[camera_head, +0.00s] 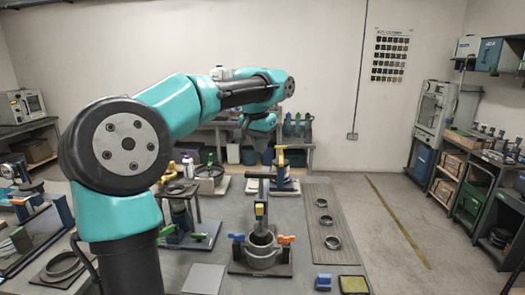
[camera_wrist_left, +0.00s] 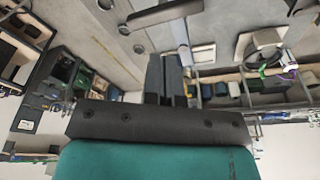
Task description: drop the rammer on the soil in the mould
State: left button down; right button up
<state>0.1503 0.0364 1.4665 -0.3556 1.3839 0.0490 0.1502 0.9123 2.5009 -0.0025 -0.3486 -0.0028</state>
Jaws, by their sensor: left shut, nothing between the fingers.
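The rammer (camera_head: 259,211) stands upright with a dark crossbar at its top and a yellow part lower down. Its lower end goes into the grey metal mould (camera_head: 263,258), which sits on a dark base with a blue clamp (camera_head: 237,237) and an orange clamp (camera_head: 286,239) at its sides. The soil inside is hidden. My left gripper (camera_head: 266,158) points down above and close to the rammer's crossbar; I cannot tell whether they touch. Its dark fingers (camera_wrist_left: 166,80) are together and empty in the left wrist view. My right gripper is not in view.
A ribbed mat (camera_head: 330,220) with several metal rings lies to the right. A yellow-handled device (camera_head: 281,165) stands behind the rammer. A blue block (camera_head: 323,282) and a yellow-green pad (camera_head: 353,284) lie at the front. A bare plate (camera_head: 203,279) lies left of the mould.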

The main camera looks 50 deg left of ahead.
pick_arm(q)
jog(key=shift+r, duration=0.1)
notch_tip(320, 180, up, 7)
dwell(0.9)
jog(key=c, duration=1.8)
grip_release()
jog(key=o, duration=0.3)
jog(key=shift+m, duration=0.3)
jog(key=o, duration=0.4)
jog(key=m, duration=0.3)
jog(key=shift+f+g, duration=0.35)
jog(key=shift+g, duration=0.05)
jog(key=shift+o, duration=0.3)
jog(key=m, duration=0.5)
jog(key=shift+w+f+g, duration=0.1)
jog(key=shift+f+g, duration=0.15)
jog(key=shift+g, duration=0.15)
jog(key=m, duration=0.3)
jog(key=shift+f+g, duration=0.1)
jog(key=shift+g, duration=0.2)
